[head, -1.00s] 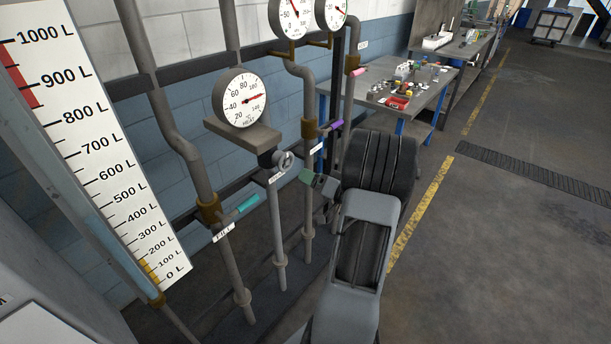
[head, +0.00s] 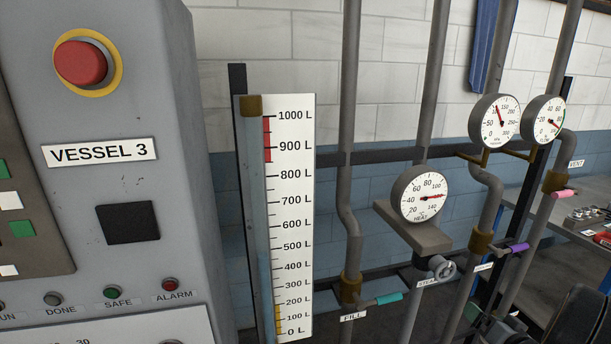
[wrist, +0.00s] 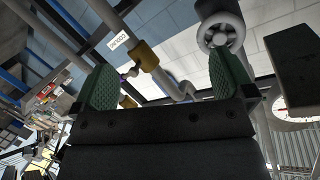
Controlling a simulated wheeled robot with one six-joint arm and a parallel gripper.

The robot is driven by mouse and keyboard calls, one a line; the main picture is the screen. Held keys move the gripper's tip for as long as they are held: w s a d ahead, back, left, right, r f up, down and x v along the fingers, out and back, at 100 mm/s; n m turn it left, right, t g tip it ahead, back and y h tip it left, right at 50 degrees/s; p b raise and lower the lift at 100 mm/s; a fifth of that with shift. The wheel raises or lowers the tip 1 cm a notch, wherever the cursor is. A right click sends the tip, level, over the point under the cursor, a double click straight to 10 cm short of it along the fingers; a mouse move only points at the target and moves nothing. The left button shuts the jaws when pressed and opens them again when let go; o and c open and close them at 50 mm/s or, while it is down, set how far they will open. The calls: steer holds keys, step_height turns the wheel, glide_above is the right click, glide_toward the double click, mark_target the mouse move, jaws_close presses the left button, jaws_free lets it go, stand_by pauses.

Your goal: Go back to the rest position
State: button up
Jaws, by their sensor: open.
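My gripper (wrist: 164,68) is open, with its two green-padded fingers wide apart and nothing between them in the wrist view. A grey handwheel (wrist: 220,33) shows beyond the right fingertip; how far off it is I cannot tell. In the head view, the handwheel (head: 441,268) sits above the STEAM label, under the HEAT gauge (head: 420,195). Part of my gripper shows at the lower right, below and right of the handwheel, with the rest cut off by the frame edge.
Pipes carry a teal FILL handle (head: 389,298), a purple handle (head: 518,248) and a pink VENT handle (head: 563,194). A level scale (head: 290,220) and the VESSEL 3 panel (head: 130,215) stand left. A workbench (head: 540,205) with small items is at right.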

steer(key=s+d+f+m+g+h, duration=0.1)
steer(key=s+d+f+g+h, duration=0.2)
steer(key=d+f+g+h, duration=0.15)
steer(key=s+a+r+g, duration=0.3)
steer(key=s+a+g, duration=0.1)
steer(key=a+g, duration=0.3)
steer(key=s+a+r+n+y, duration=0.1)
steer(key=a+r+n, duration=0.1)
steer(key=a, duration=0.8)
steer(key=s+a+r+n+y, duration=0.2)
steer(key=a+r, duration=0.3)
steer(key=a, duration=0.5)
steer(key=s+a+r+n+y, duration=0.1)
steer(key=a+r+n+y, duration=0.1)
steer(key=a, duration=0.8)
steer(key=shift+s+a+r+n, duration=0.3)
steer(key=shift+r+n, duration=0.2)
steer(key=shift+r, duration=0.45)
steer(key=shift+d, duration=0.1)
